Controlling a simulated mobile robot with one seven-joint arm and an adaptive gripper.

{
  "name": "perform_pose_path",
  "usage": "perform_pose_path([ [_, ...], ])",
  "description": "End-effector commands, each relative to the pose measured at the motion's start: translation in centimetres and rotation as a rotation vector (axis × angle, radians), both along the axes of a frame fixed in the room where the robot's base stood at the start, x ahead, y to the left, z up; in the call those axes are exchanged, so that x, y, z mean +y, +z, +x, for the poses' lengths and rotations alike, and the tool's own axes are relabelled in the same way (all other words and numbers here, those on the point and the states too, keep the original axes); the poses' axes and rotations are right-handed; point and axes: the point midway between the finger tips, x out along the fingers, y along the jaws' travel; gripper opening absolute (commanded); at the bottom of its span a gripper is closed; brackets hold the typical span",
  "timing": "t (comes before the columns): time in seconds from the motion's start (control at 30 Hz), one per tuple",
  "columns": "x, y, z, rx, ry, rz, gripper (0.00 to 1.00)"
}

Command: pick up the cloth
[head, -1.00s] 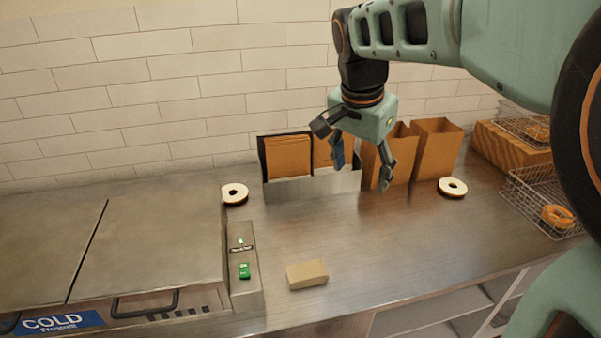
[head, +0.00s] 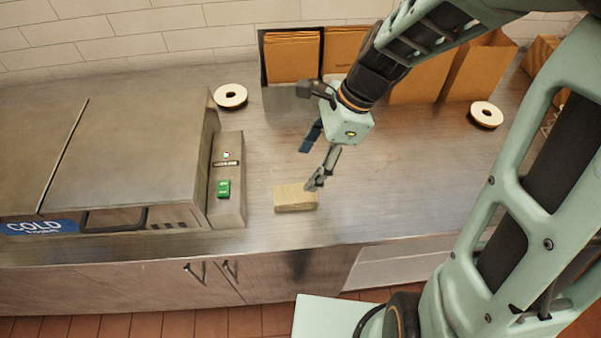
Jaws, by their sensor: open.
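The cloth (head: 293,199) is a small tan folded block lying flat on the steel counter (head: 400,180), near its front edge. My gripper (head: 310,165) is open and empty. It hangs above and just behind the cloth, with its fingers pointing down and to the left. One fingertip overlaps the cloth's right end in the picture; I cannot tell whether it touches. The cloth is mostly in view.
A steel cold unit (head: 140,150) with a control strip and green button (head: 224,188) stands to the left of the cloth. Bagel halves (head: 230,96) (head: 486,114) lie on the counter. Brown paper bags (head: 415,80) stand at the back. The counter right of the cloth is clear.

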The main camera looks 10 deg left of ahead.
Motion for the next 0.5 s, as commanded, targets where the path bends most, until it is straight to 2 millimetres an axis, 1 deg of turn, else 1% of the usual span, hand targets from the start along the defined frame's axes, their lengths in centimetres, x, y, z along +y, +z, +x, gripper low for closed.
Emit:
perform_pose_path([
  [0.1, 0.7, -1.8, -0.4, 0.007, 0.0, 0.001, 0.64],
  [0.23, 1.5, -3.7, -0.6, 0.006, -0.001, 0.0, 0.64],
  [0.5, 2.2, -5.5, -0.9, 0.004, 0.002, 0.0, 0.64],
])
